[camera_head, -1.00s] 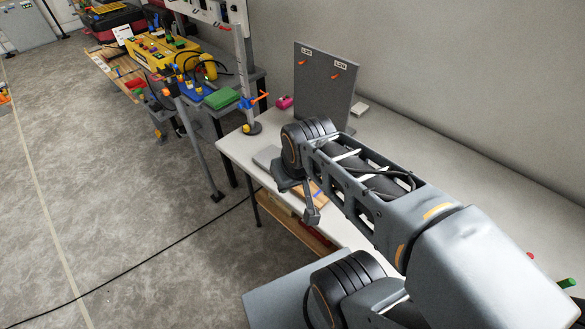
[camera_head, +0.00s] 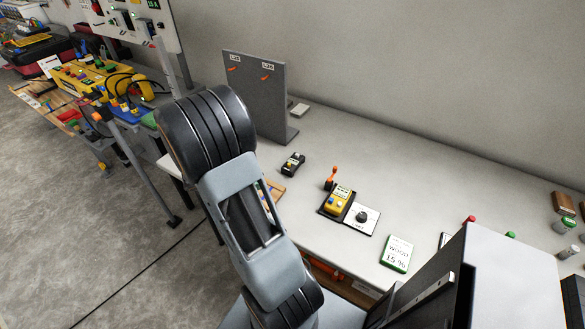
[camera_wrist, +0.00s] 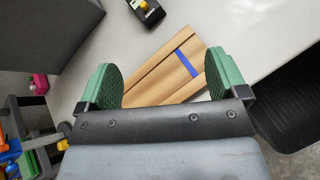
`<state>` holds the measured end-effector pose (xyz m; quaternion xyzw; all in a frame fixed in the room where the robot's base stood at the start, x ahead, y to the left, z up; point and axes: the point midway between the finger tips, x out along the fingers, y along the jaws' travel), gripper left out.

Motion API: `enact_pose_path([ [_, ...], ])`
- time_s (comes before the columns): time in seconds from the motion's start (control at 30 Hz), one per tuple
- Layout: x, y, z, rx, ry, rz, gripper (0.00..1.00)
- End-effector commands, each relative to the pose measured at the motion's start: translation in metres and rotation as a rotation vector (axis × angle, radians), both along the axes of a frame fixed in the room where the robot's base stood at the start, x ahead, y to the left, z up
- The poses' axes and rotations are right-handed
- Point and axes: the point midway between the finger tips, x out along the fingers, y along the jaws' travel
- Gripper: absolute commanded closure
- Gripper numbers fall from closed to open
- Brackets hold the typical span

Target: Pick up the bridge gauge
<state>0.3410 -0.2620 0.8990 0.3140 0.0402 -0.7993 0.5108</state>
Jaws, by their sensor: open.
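My gripper (camera_wrist: 162,70) is open in the wrist view, with a green pad on each side and nothing between them. A wooden board with raised edges and a blue stripe (camera_wrist: 172,72) lies on the table below and beyond the pads. A corner of this board (camera_head: 276,190) shows beside my arm in the head view. I cannot tell for sure which thing is the bridge gauge. My gripper is hidden in the head view.
A yellow meter (camera_head: 341,201) sits in a black holder beside a white dial plate (camera_head: 361,218). A green-edged "WOOD 15%" card (camera_head: 397,254) stands nearer the front. A grey upright panel (camera_head: 256,98) stands at the back left. The table's rear middle is clear.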

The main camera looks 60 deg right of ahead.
Motion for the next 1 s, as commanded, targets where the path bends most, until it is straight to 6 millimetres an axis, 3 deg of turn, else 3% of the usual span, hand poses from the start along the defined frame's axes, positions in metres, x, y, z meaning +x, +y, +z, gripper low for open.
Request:
enact_pose_path([
  [0.03,0.000,-0.013,-0.017,-0.019,0.075,0.039,0.09],
  [0.1,0.003,-0.028,-0.030,-0.046,0.160,0.096,0.09],
  [0.3,0.005,-0.055,-0.054,-0.082,0.296,0.194,0.09],
  [0.7,-0.010,-0.116,-0.081,-0.089,0.320,0.213,0.09],
  [1.0,-0.014,-0.133,-0.089,-0.088,0.318,0.215,0.09],
])
